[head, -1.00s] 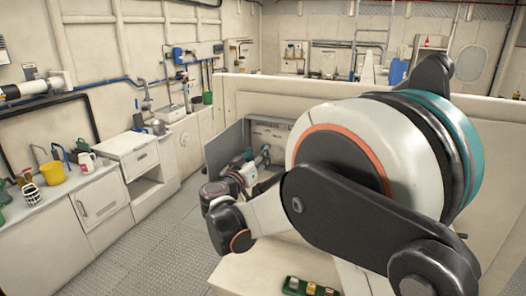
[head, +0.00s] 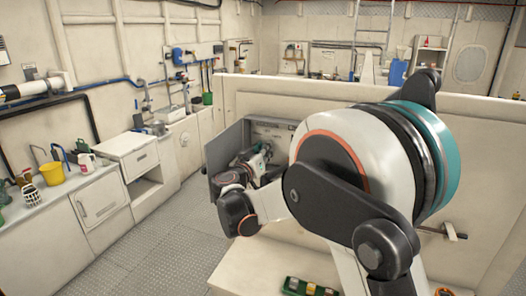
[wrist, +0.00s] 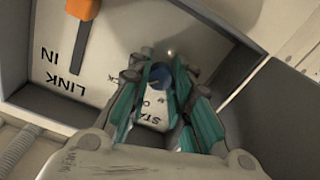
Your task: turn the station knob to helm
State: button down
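A blue round knob (wrist: 158,76) sits on the pale panel (wrist: 205,45) inside a grey box in the wrist view. Lettering beside it is partly covered; "STA" is readable, upside down. My gripper (wrist: 163,70) has its two teal-padded fingers apart, one on each side of the knob. I cannot tell whether they touch it. The knob's pointer and setting are not clear, and no "helm" label is readable. In the head view, my gripper (head: 262,150) is at the open grey box (head: 228,148), mostly hidden behind my arm, and the knob is not discernible.
An orange handle (wrist: 82,8) marked "LINK IN" is on the same panel, left of the knob. The box walls (wrist: 235,75) stand close around my gripper. A low pale partition (head: 470,120) stands behind my arm. Metal floor (head: 160,250) is clear at left.

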jog(key=shift+n, duration=0.3)
jog(key=n+b, duration=0.1)
jog(key=n, duration=0.2)
jog(key=shift+b, duration=0.3)
jog(key=n+b, duration=0.1)
jog(key=n, duration=0.4)
jog(key=n+b, duration=0.1)
jog(key=n, duration=0.3)
jog(key=shift+n, duration=0.3)
jog(key=n, duration=0.4)
jog(key=shift+n+b, duration=0.3)
jog(key=shift+b, duration=0.1)
jog(key=c, duration=1.4)
grip_release()
jog(key=shift+a, duration=0.1)
